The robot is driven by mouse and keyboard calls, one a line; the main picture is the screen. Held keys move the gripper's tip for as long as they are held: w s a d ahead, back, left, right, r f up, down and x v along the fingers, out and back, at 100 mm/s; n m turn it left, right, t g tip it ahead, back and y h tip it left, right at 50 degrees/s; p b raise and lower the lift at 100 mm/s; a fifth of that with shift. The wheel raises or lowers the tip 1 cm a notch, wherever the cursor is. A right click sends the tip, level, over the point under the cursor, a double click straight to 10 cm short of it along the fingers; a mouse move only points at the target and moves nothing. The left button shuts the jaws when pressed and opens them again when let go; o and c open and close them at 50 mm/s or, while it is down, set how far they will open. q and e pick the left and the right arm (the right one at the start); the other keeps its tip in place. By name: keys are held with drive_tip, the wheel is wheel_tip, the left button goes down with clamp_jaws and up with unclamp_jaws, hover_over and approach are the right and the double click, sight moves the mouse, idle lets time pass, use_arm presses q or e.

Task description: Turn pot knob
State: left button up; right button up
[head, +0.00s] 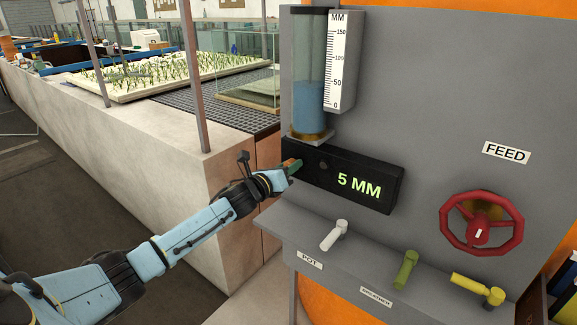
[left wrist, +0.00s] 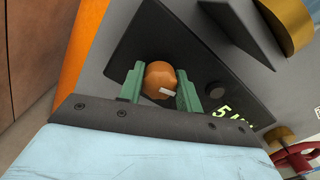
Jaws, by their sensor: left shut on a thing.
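An orange round knob (left wrist: 158,76) with a white pointer mark sits at the left part of the black display box (head: 389,187), as the left wrist view shows. The display reads "5 MM" in green. My left gripper (head: 292,166) has its green fingers on both sides of the knob and is shut on it. In the head view the fingers mostly hide the knob. A white lever (head: 333,237) stands on the ledge just above a label reading "POT" (head: 310,259). My right gripper is not in view.
A small dark button (head: 324,165) sits beside the knob. A glass water tube (head: 309,95) with a millimetre scale (head: 339,64) stands above. Green (head: 405,270) and yellow (head: 478,289) levers and a red handwheel (head: 481,223) are to the right. A thin post (head: 194,90) stands left.

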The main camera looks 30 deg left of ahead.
use_arm(q)
drive_tip(key=n+p, duration=0.1)
drive_tip(key=n, duration=0.3)
drive_tip(key=shift+n, duration=0.4)
drive_tip(key=n+p, duration=0.1)
drive_tip(key=n, duration=0.4)
drive_tip(key=shift+a+p, duration=0.1)
drive_tip(key=shift+p, duration=0.2)
drive_tip(key=n+p, duration=0.1)
drive_tip(key=n, duration=0.4)
drive_tip(key=shift+f+n+p, duration=0.1)
drive_tip(key=shift+n+p, duration=0.2)
drive_tip(key=shift+n, duration=0.1)
drive_tip(key=n+p, duration=0.1)
drive_tip(key=n, duration=0.4)
drive_tip(key=n+p, duration=0.1)
drive_tip(key=n, duration=0.4)
drive_tip(key=shift+f, duration=0.1)
drive_tip(key=n, duration=0.4)
drive_tip(key=shift+n, duration=0.3)
drive_tip(key=n, duration=0.4)
drive_tip(key=shift+d+f+b, duration=0.1)
drive_tip(key=shift+d+b, duration=0.1)
drive_tip(key=shift+b, duration=0.1)
drive_tip(key=shift+n+b, duration=0.55)
drive_tip(key=shift+n, duration=1.85)
